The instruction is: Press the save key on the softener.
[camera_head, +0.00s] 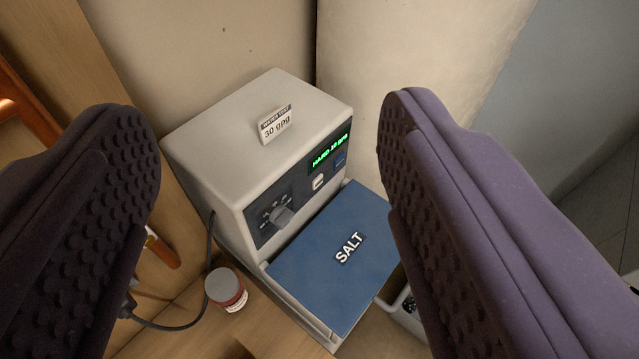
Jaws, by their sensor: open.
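The softener (215,125) is a beige box with a dark front panel and a blue lid marked SALT (320,270) on its lower front part. Its green display (330,151) reads HARD 30 gpg. Below the display are a small white switch (318,182) and a small blue key (340,160); the key's lettering is too small to read. A grey knob (281,215) sits at the panel's left. My gripper (268,115) is open and empty, its two purple padded fingers framing the softener. The right finger is nearer the blue key in the picture, apart from it.
A water test card (275,124) reading 30 gpg is on the softener's top. A red jar with a grey lid (226,289) stands at its lower left, near a black cable (180,326). A copper pipe (28,115) is at upper left. Walls stand close behind.

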